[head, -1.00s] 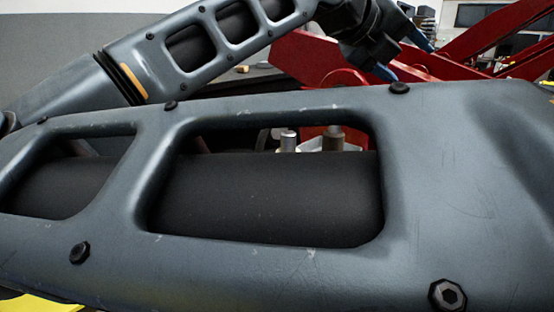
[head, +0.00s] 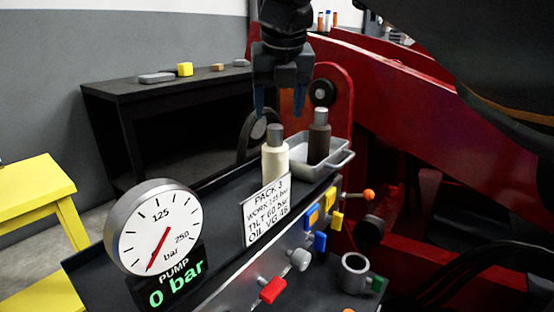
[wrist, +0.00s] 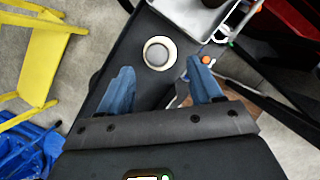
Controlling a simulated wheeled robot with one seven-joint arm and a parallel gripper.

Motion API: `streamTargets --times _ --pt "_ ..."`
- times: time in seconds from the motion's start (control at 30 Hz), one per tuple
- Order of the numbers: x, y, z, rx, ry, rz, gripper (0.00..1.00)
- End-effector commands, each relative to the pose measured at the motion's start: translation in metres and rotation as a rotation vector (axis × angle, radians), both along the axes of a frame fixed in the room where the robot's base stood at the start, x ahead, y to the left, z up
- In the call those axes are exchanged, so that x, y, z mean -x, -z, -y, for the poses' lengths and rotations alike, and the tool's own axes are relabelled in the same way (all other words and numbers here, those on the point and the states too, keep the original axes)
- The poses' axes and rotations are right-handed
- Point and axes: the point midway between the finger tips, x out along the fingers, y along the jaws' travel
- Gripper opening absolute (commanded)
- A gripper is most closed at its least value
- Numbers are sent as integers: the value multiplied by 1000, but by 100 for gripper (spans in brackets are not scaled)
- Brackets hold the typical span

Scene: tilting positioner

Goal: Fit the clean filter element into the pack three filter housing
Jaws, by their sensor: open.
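A pale cream cylinder with a grey top (head: 275,160), which looks like the clean filter element, stands upright on the dark pack bench. In the wrist view its round top (wrist: 159,53) shows from above, just beyond my fingertips. My gripper (head: 279,103) points down above it, open and empty, with blue fingers apart; these also show in the wrist view (wrist: 160,82). A dark brown cylinder (head: 319,137) of like shape stands in a grey tray (head: 343,163). An open-topped grey cup (head: 354,270), possibly the filter housing, sits at the bench's lower right.
A "PACK 3" sign (head: 267,210) stands before the pale cylinder. A pump gauge (head: 155,228) has a 0 bar display. Coloured valve handles, including a red one (head: 273,290), line the front. A red machine arm (head: 420,95) rises behind; a yellow stand (head: 35,185) is left.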

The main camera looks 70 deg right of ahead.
Motion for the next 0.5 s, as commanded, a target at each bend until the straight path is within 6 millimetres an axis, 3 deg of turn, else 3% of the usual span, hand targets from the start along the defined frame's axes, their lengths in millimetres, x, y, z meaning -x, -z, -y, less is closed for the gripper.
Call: streamTargets --times 0.5 --pt "-16 53 20 2 2 -3 65"
